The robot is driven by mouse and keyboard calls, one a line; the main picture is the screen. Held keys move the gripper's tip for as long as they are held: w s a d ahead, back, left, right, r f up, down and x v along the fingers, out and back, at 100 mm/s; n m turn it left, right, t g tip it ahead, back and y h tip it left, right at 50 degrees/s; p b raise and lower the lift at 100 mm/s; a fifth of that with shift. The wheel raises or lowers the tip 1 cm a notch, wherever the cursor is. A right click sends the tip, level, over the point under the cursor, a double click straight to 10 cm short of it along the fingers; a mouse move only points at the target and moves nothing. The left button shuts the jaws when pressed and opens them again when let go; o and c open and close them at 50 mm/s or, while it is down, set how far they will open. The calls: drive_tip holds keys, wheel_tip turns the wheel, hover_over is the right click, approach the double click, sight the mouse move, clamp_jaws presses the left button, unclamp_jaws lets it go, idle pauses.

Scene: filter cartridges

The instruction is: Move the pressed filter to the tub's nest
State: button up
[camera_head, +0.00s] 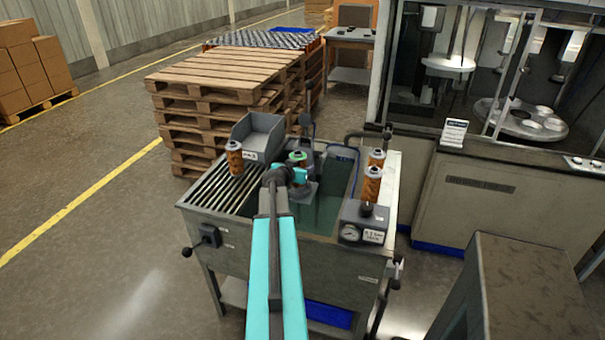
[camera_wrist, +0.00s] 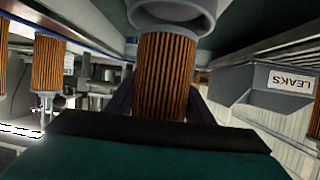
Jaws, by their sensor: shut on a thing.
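My gripper (camera_head: 300,175) is over the water tub (camera_head: 338,205), near its left side. In the wrist view it is shut around an orange pleated filter (camera_wrist: 165,75) with grey end caps. That view is upside down, as the inverted label shows. In the head view a green-topped piece (camera_head: 297,156) shows just behind my gripper; the arm hides most of what is held. A grey fitting (camera_head: 303,193) shows below the gripper in the tub; I cannot tell whether the filter touches it, nor whether it is the nest.
One orange filter (camera_head: 234,158) stands on the slatted rack (camera_head: 225,190) at left. Two more filters (camera_head: 376,160) (camera_head: 372,186) stand on the tub's right side, behind a gauge box (camera_head: 364,222).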

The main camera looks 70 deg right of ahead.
drive_tip(key=shift+d, duration=0.15)
drive_tip(key=shift+d+f+p, duration=0.2)
drive_tip(key=shift+f+p, duration=0.25)
drive_tip(key=shift+f, duration=0.4)
drive_tip(key=shift+d+f+p, duration=0.15)
drive_tip(key=shift+f+p, duration=0.25)
drive_tip(key=shift+f, duration=0.45)
drive_tip(key=shift+f+b, duration=0.45)
drive_tip(key=shift+b, duration=0.3)
drive_tip(key=o, duration=1.1)
drive_tip(key=shift+r+p, duration=0.3)
drive_tip(key=shift+p, duration=0.1)
